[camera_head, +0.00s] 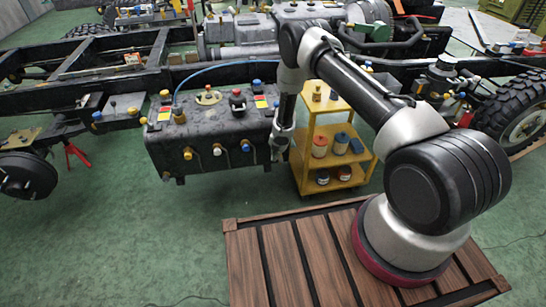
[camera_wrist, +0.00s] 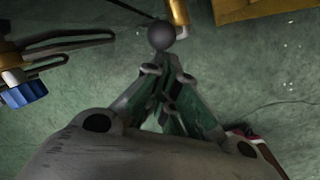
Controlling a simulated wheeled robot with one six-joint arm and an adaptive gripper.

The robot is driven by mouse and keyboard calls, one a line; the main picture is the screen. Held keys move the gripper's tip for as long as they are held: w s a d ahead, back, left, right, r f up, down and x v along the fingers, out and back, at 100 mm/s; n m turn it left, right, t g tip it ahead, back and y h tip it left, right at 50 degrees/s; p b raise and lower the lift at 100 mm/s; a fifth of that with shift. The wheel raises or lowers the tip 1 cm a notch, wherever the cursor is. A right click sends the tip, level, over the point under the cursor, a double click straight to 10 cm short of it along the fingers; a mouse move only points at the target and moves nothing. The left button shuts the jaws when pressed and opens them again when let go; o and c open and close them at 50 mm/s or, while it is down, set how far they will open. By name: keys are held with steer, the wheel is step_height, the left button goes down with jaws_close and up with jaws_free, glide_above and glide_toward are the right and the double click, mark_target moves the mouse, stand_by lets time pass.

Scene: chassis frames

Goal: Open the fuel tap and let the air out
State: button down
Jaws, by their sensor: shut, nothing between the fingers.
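The black fuel tank (camera_head: 205,147) hangs on the chassis frame in the head view. My gripper (camera_head: 280,154) points down by the tank's right end. In the wrist view my gripper (camera_wrist: 163,72) is shut and empty. A grey ball (camera_wrist: 161,35) shows just beyond its fingertips, beside a brass stem (camera_wrist: 178,12); contact is unclear. A blue knob (camera_wrist: 27,92) is at the left. I cannot tell which fitting is the fuel tap.
A yellow trolley (camera_head: 330,130) with jars stands close to the right of my gripper. A wooden pallet (camera_head: 285,265) lies under my base. A blue hose (camera_head: 210,69) runs above the tank. The green floor (camera_head: 120,230) is clear in front of the tank.

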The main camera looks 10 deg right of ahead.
steer(key=shift+y, duration=0.6)
steer(key=d, duration=0.5)
steer(key=shift+w+r, duration=0.15)
steer(key=shift+r, duration=0.15)
steer(key=shift+d+r, duration=0.1)
steer(key=shift+r, duration=0.05)
steer(key=shift+r, duration=0.6)
